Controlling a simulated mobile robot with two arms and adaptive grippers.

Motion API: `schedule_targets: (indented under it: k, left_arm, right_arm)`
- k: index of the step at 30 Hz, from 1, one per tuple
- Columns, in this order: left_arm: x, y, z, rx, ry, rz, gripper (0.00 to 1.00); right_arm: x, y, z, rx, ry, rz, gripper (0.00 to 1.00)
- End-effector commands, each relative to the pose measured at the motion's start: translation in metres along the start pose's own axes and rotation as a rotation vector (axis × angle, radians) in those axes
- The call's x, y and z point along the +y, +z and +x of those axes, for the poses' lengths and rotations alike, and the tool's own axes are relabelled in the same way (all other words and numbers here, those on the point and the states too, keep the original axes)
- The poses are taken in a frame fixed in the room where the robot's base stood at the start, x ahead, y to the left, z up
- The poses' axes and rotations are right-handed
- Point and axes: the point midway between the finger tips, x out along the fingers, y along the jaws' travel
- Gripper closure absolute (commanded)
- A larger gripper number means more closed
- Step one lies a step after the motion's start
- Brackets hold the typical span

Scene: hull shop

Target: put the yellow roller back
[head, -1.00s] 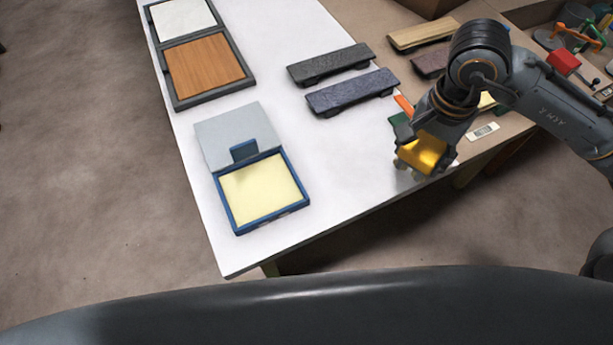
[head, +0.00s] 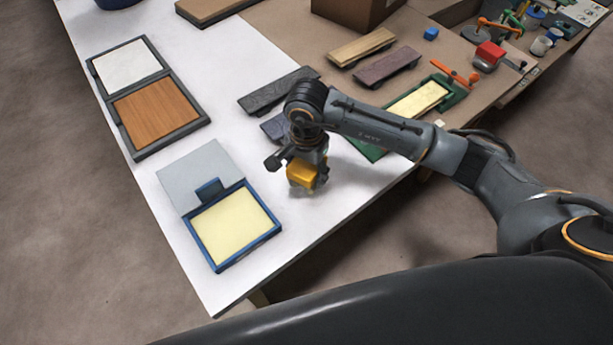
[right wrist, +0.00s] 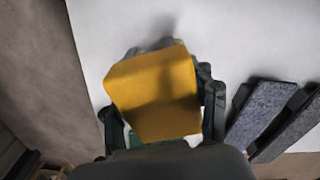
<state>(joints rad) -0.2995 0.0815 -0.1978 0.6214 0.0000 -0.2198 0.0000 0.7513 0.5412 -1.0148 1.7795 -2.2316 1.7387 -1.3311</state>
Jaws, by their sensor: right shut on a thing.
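My right gripper (head: 304,186) is shut on the yellow roller (head: 300,174) and holds it over the white table, to the right of the blue-framed tray. The roller shows as a yellow block between the fingers in the right wrist view (right wrist: 155,92); its underside is hidden. I cannot tell whether it touches the table. The blue-framed tray (head: 274,235) is open, with a pale yellow pad (head: 235,228) and a grey lid folded back (head: 197,170). A green-framed tray (head: 455,100) with a pale yellow pad lies behind my right arm. My left gripper is not in view.
A dark-framed tray (head: 140,152) with white and wood-brown panels lies at the left. Dark bars (head: 275,92) lie behind my gripper, wooden and purple-brown bars (head: 362,46) farther back. A cardboard box (head: 355,12) and a cluttered shelf stand beyond. The table's front corner is clear.

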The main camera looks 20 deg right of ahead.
Motion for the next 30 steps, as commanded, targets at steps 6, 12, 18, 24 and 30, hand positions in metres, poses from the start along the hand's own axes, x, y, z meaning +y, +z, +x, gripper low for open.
schedule_targets:
  k: [6, 12, 18, 24, 30]
  left_arm:
    - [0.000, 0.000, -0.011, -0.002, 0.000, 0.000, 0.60]
    - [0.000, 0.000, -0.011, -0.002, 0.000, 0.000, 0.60]
    - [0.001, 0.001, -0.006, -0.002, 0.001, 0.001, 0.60]
    - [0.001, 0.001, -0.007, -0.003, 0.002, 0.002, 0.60]
    - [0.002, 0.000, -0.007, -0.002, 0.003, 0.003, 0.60]
  right_arm:
    - [0.000, 0.002, 0.027, -0.004, 0.002, 0.000, 1.00]
    - [0.000, 0.000, 0.031, 0.000, 0.000, -0.001, 1.00]
    - [0.000, 0.000, 0.035, 0.000, 0.000, -0.001, 1.00]
    - [0.000, 0.001, 0.034, -0.001, 0.001, 0.000, 0.19]
    - [0.000, 0.001, 0.034, -0.001, 0.001, 0.000, 0.19]
